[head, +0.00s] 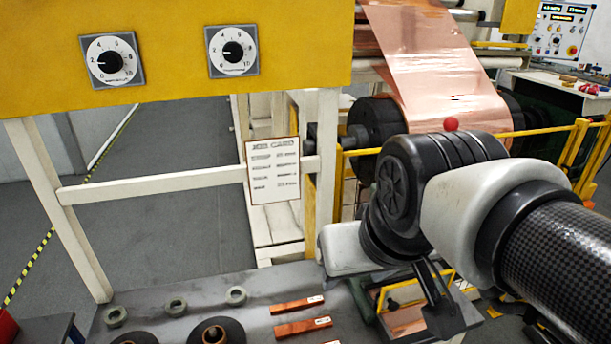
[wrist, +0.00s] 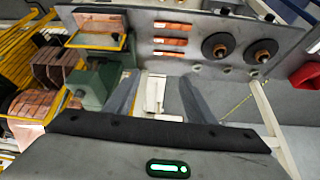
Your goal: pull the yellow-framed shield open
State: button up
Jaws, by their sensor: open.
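A yellow frame (head: 385,151) crosses behind my arm in the head view. Its bars run from the middle to the right side, in front of the dark roller and copper foil. I cannot make out a clear panel in it. A red ball knob (head: 451,123) shows just above my wrist joint, by the frame's top bar. My arm hides much of the frame. My gripper (wrist: 157,77) is open and empty, with its two grey fingers apart. It hangs over the bench side, low and in front of the frame, apart from it. Yellow bars (wrist: 22,45) also show in the wrist view, at the left.
A grey bench (head: 255,285) below holds copper bars (head: 298,304), dark spools (head: 216,332) and rings. A green vise (wrist: 100,82) stands close beside my left finger in the wrist view. A yellow panel (head: 170,50) with two dials overhangs the left. Copper foil (head: 435,55) runs down behind.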

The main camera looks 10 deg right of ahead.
aim_at(392, 306)
jog(key=k+j+z, duration=0.1)
jog(key=z, duration=0.25)
jog(key=k+j+z, duration=0.1)
jog(key=z, duration=0.25)
jog(key=k+j+z, duration=0.1)
jog(key=z, duration=0.25)
jog(key=j, duration=0.1)
